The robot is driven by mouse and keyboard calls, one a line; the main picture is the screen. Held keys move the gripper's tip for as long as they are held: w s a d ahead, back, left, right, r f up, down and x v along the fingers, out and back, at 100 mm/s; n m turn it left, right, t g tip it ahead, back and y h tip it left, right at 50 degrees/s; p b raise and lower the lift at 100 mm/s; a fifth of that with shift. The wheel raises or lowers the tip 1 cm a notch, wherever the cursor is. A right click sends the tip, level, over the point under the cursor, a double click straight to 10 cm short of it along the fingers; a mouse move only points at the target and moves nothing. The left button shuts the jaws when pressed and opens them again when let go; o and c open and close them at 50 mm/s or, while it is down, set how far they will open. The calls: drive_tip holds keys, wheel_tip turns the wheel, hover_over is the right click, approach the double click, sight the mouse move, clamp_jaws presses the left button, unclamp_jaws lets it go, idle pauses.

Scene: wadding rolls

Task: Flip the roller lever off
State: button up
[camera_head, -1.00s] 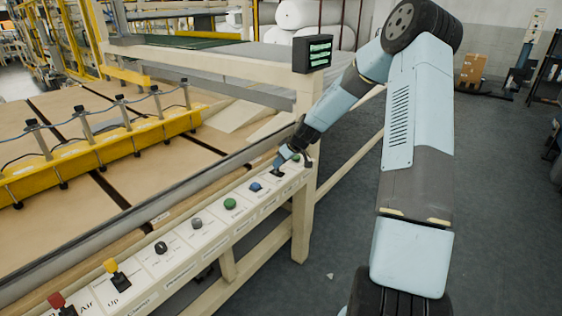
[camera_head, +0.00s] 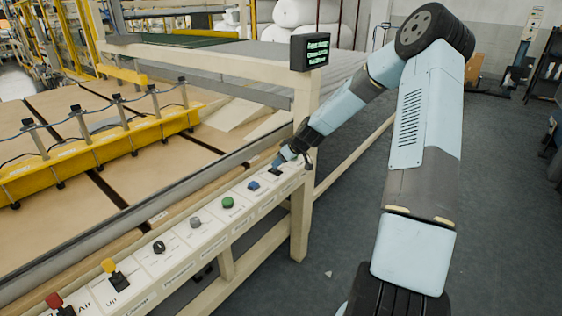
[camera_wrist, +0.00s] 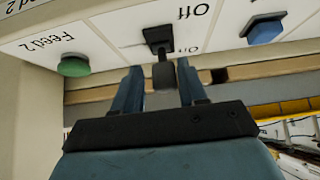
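The roller lever (camera_wrist: 163,72) is a small black toggle with a dark knob on a square black base. It stands on the white control panel (camera_wrist: 110,22), with "Off" lettered above it in the wrist view. My gripper (camera_wrist: 159,82) is open, with one blue finger on each side of the knob. Gaps show between the knob and the fingers, so I cannot see contact. In the head view, my gripper (camera_head: 277,165) is at the far end of the button row and largely hides the lever.
A green button (camera_wrist: 74,66) and a blue button (camera_wrist: 264,32) flank the lever. Several other controls line the panel, including a yellow-topped lever (camera_head: 109,266). A small display (camera_head: 311,51) stands on the frame corner. Open floor (camera_head: 345,225) lies to the right.

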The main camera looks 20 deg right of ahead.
drive_tip(key=shift+o, duration=1.1)
drive_tip(key=shift+a, duration=0.15)
drive_tip(key=shift+r, duration=0.1)
drive_tip(key=v, duration=1.3)
drive_tip(key=shift+r, duration=0.25)
drive_tip(key=shift+s, duration=0.1)
